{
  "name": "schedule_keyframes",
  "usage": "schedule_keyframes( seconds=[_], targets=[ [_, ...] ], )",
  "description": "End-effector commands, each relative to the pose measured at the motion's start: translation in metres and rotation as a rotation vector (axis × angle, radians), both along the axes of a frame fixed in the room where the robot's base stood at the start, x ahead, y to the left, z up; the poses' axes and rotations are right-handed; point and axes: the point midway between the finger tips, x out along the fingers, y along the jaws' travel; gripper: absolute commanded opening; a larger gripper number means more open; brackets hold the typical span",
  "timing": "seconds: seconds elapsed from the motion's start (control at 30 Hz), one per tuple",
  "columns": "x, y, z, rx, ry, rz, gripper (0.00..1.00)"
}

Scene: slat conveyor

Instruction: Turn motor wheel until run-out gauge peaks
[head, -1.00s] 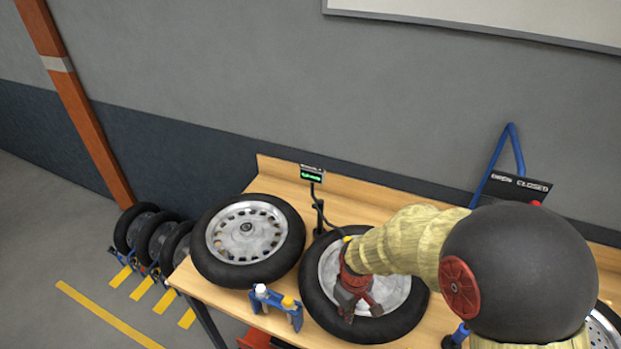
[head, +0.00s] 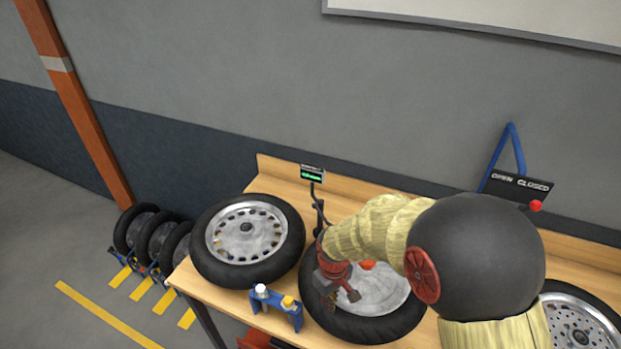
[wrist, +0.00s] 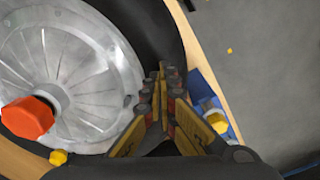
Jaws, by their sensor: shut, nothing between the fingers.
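The motor wheel (head: 372,296) lies flat on the bench, a silver ribbed disc in a black tyre. An orange hexagonal cap at its centre shows in the wrist view (wrist: 28,117). The run-out gauge (head: 312,174) stands behind on a thin post, with a lit green readout too small to read. My gripper (head: 328,292) is over the left part of the wheel. In the wrist view its fingers (wrist: 160,85) are together and empty, over the black tyre near the disc's edge. Contact with the tyre cannot be told. My arm hides the wheel's back right.
A second wheel (head: 247,240) lies to the left. A blue holder (head: 276,307) with white and yellow tops stands close at the front left. A drilled wheel (head: 580,335) lies at the right. An OPEN/CLOSED panel (head: 520,187) with a red knob stands behind.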

Motion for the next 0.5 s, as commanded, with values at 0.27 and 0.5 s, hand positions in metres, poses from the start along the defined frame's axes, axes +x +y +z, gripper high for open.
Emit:
schedule_keyframes(
  seconds=[0.27,0.5],
  targets=[
    [0.0033,0.0063,-0.0004,-0.001,0.001,0.000,0.00],
    [0.0034,0.0063,0.0002,0.000,0.000,0.000,0.00]
  ],
)
